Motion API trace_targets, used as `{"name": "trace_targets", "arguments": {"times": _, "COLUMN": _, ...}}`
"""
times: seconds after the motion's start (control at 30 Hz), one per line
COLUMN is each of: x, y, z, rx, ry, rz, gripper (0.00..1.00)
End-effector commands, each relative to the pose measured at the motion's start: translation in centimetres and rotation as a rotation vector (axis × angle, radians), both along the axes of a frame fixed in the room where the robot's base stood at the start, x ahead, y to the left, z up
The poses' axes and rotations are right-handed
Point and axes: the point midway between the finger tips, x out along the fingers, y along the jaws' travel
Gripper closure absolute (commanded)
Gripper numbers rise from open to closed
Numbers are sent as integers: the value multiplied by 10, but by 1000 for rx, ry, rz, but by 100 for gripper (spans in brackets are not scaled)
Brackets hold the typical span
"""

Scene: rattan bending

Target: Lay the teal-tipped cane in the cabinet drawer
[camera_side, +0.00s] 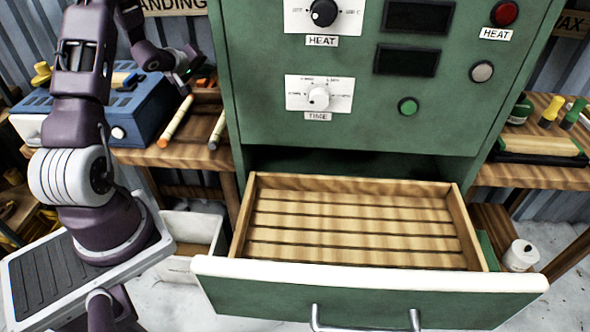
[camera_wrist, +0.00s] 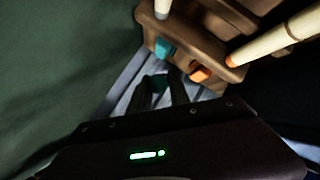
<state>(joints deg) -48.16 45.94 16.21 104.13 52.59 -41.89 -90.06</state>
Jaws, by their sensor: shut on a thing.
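The cabinet drawer (camera_side: 350,232) is pulled out, and its slatted wooden floor is empty. My gripper (camera_side: 190,75) is at the upper left in the side view, over the rack beside the cabinet, away from the drawer. In the wrist view my gripper (camera_wrist: 165,92) is shut, with a small dark teal piece (camera_wrist: 157,82) between its fingers. This looks like the tip of the teal-tipped cane; the rest of the cane cannot be made out. A brighter teal mark (camera_wrist: 165,48) and an orange mark (camera_wrist: 200,73) sit on the wooden rack (camera_wrist: 190,35).
An orange-tipped cane (camera_side: 175,122) and a grey-tipped cane (camera_side: 218,130) stick out from the rack on the left shelf. A blue box (camera_side: 145,108) stands left of them. The green cabinet (camera_side: 260,130) rises behind the drawer. The space above the drawer is clear.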

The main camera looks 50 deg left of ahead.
Motion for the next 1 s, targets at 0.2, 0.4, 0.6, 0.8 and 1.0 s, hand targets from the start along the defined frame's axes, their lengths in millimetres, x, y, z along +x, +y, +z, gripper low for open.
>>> {"name": "trace_targets", "arguments": {"times": 0.2, "x": 0, "y": 0, "z": -46, "rx": 1, "ry": 3, "rz": 1, "gripper": 100}}
{"name": "trace_targets", "arguments": {"times": 0.4, "x": -21, "y": -8, "z": -40, "rx": 3, "ry": 0, "rz": 4, "gripper": 100}}
{"name": "trace_targets", "arguments": {"times": 0.6, "x": -43, "y": -16, "z": -23, "rx": 3, "ry": -1, "rz": 3, "gripper": 100}}
{"name": "trace_targets", "arguments": {"times": 0.8, "x": -49, "y": -19, "z": -19, "rx": 4, "ry": 0, "rz": -1, "gripper": 100}}
{"name": "trace_targets", "arguments": {"times": 1.0, "x": -48, "y": -19, "z": -19, "rx": 3, "ry": -1, "rz": 0, "gripper": 100}}
